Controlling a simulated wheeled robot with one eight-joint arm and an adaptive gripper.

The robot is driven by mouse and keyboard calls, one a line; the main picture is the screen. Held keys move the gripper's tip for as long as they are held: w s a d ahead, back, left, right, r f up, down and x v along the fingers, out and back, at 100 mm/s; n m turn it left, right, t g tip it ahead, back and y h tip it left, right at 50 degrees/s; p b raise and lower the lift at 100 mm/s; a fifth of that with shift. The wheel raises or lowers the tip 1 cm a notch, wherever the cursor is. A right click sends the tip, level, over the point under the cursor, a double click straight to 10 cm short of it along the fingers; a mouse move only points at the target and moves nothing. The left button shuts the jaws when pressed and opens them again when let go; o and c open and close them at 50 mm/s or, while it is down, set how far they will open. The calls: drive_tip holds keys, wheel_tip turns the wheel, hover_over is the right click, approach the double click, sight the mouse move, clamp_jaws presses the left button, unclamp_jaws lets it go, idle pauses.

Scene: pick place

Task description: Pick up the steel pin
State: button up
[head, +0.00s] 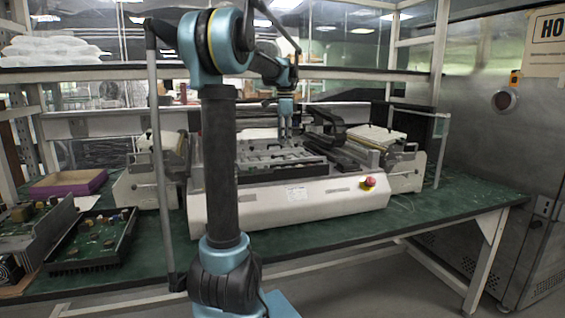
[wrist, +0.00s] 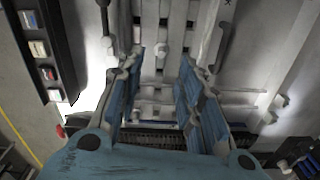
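My gripper (head: 286,138) points down over the bed of the white machine (head: 318,197) in the head view. In the wrist view my gripper (wrist: 162,62) shows two blue-padded fingers spread apart, with a clear gap and nothing held between them. Beneath the gap are grey metal bars and small fittings of the machine. I cannot surely tell the steel pin from these grey metal parts in either view. My arm hides part of the machine's left side in the head view.
The machine stands on a green bench (head: 440,208) and has a red button (head: 369,182) at its front. A purple tray (head: 68,183) and a black-framed circuit board (head: 95,240) lie at the left. Shelf posts and a rail surround the machine. The bench's right end is mostly clear.

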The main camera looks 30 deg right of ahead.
drive_tip(key=shift+w+f, duration=0.2)
drive_tip(key=shift+f, duration=3.25)
clamp_jaws()
